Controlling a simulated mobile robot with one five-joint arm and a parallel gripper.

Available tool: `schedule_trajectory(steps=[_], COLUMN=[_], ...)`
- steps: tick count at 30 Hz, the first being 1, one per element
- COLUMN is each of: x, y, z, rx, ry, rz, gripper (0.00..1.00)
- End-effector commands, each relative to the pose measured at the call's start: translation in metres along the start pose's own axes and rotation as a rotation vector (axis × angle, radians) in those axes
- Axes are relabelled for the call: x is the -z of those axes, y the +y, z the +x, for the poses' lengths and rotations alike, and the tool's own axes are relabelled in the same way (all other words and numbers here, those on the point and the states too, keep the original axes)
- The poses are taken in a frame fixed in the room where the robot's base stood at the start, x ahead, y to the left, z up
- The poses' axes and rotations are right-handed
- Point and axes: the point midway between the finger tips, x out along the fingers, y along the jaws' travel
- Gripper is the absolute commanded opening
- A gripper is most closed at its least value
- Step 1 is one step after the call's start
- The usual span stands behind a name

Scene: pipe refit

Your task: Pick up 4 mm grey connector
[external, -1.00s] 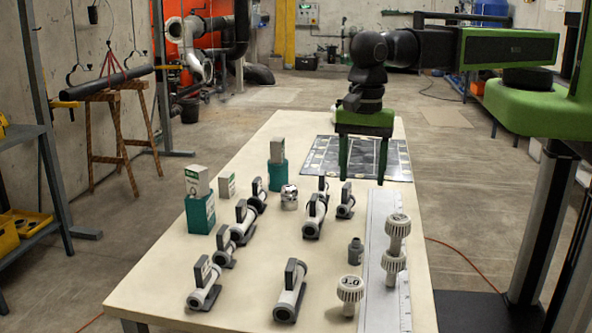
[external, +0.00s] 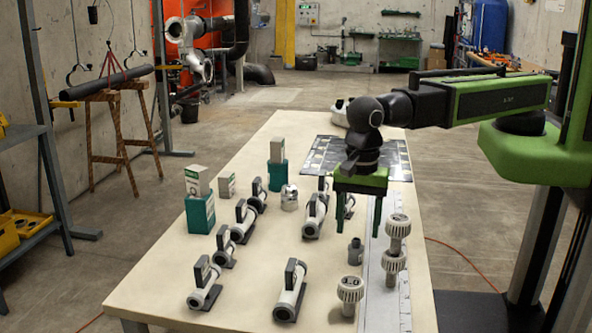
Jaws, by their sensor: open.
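A small dark grey connector (external: 355,252) stands upright on the right part of the table, beside the pale ruler strip. It matches a grey connector, but I cannot read a size on it. My gripper (external: 358,231) points down with its two green fingers apart. Nothing shows between them. In this view the fingertips appear just above the grey connector, one towards each side; they do not visibly touch it, and the exact height and depth gap cannot be told.
Light grey ribbed fittings (external: 397,243) stand right of the connector, and another ribbed fitting (external: 350,289) stands in front. Several pipe pieces with black handles (external: 291,290) cover the middle and left. Teal blocks with grey boxes (external: 200,213) stand at left.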

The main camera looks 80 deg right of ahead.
Motion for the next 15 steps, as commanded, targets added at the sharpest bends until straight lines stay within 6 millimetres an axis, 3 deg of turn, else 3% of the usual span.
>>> schedule_trajectory(steps=[10, 15], x=[0.005, 0.005], y=[-0.001, -0.001], z=[0.05, 0.051], rx=[0.0, 0.001], ry=[0.0, 0.0], rz=[0.0, 0.0], gripper=[0.59, 0.59])
